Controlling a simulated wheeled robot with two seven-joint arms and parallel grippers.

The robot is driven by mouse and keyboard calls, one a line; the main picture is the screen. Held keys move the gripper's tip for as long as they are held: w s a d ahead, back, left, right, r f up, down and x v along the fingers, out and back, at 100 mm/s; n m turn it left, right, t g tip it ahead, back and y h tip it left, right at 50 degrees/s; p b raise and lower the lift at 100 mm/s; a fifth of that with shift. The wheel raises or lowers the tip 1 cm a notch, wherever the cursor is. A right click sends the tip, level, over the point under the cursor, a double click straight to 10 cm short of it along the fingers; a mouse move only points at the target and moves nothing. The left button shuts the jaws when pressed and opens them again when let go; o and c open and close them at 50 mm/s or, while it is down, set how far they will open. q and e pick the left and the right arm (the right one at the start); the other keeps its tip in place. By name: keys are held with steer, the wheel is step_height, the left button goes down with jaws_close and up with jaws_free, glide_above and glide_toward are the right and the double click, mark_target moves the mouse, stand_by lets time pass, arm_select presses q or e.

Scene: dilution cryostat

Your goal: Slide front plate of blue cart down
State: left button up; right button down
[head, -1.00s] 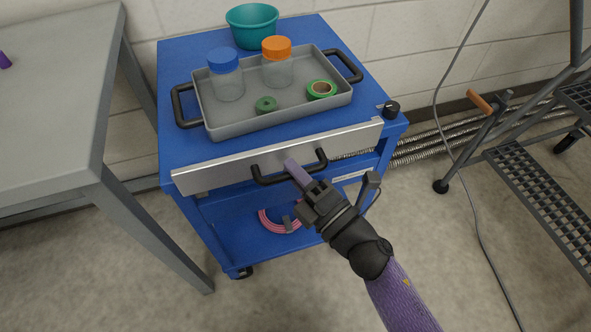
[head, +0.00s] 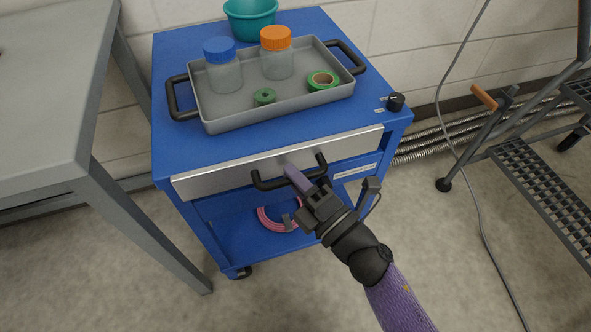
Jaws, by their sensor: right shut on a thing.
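The blue cart (head: 172,143) stands in the middle of the head view. Its silver front plate (head: 217,177) spans the upper front, just below the top edge, and carries a black bar handle (head: 268,186). My right gripper (head: 298,180) comes in from the lower right and is shut on the handle near its middle. The gripper hides part of the handle and plate. My left gripper is not in view.
A grey tray (head: 222,122) with two lidded jars and two green rolls sits on the cart, beside a teal bowl (head: 250,20). A grey table (head: 50,95) stands left; black steps (head: 540,190) stand right.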

steer(key=shift+f, duration=0.8)
steer(key=c, duration=0.6)
jaws_free()
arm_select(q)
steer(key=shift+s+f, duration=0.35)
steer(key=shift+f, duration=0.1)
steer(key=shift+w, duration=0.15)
arm_select(e)
steer(key=shift+r, duration=0.1)
steer(key=shift+s+d, duration=0.1)
steer(key=shift+s, duration=0.05)
arm_select(q)
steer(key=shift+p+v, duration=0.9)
steer(key=shift+p, duration=0.1)
arm_select(e)
steer(key=v, duration=0.9)
steer(key=shift+s+d, duration=0.2)
steer(key=shift+s, duration=0.05)
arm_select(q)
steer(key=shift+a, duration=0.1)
